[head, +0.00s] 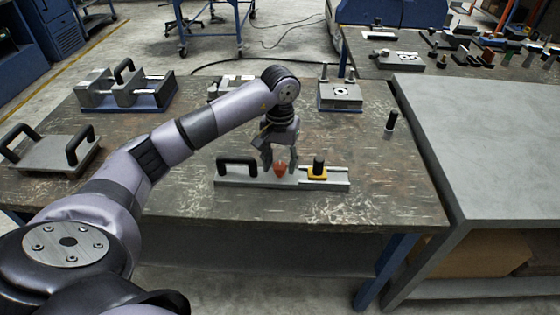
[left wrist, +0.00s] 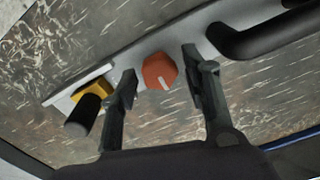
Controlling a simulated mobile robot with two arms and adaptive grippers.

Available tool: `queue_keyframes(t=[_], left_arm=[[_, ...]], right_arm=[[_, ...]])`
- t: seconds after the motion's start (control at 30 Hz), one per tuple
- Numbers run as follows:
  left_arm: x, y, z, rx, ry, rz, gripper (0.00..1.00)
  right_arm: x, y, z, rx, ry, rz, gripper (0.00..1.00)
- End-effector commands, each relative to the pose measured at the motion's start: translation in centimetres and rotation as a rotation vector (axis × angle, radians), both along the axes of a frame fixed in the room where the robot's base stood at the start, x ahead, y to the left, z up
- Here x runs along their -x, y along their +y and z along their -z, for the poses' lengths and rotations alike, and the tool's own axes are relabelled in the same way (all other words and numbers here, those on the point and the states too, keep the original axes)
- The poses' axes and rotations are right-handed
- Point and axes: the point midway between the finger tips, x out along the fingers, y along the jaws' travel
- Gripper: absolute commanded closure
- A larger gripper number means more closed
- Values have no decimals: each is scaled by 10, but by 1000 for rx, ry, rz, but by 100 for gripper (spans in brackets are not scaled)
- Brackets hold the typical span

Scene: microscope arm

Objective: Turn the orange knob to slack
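The orange knob (head: 280,169) sits on a grey metal plate (head: 230,183) near the table's front edge. My left gripper (head: 279,170) hangs over it, pointing down, with a finger on either side. In the left wrist view, the orange knob (left wrist: 159,71) has a pale mark on its face. It lies between the open fingertips of my left gripper (left wrist: 160,70), with a gap visible on each side. My right gripper is not in view.
On the plate, a black handle (head: 237,162) stands left of the knob and a yellow block with a black peg (head: 318,173) right of it. A black peg (head: 391,121) stands farther right. Metal fixtures (head: 126,91) stand behind left. Bare tabletop lies right of the plate.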

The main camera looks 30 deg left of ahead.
Motion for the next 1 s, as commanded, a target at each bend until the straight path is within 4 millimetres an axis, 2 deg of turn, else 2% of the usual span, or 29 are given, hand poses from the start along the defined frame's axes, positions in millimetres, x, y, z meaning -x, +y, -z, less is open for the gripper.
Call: queue_keyframes(t=[0.07, 0.6, 1.0], left_arm=[[0, 0, 0, 0, 0, 0, 64], [0, 0, 0, 0, 0, 0, 99], [0, 0, 1, 0, 0, -88, 99]], right_arm=[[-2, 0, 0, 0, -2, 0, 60], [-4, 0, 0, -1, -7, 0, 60], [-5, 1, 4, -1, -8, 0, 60]])
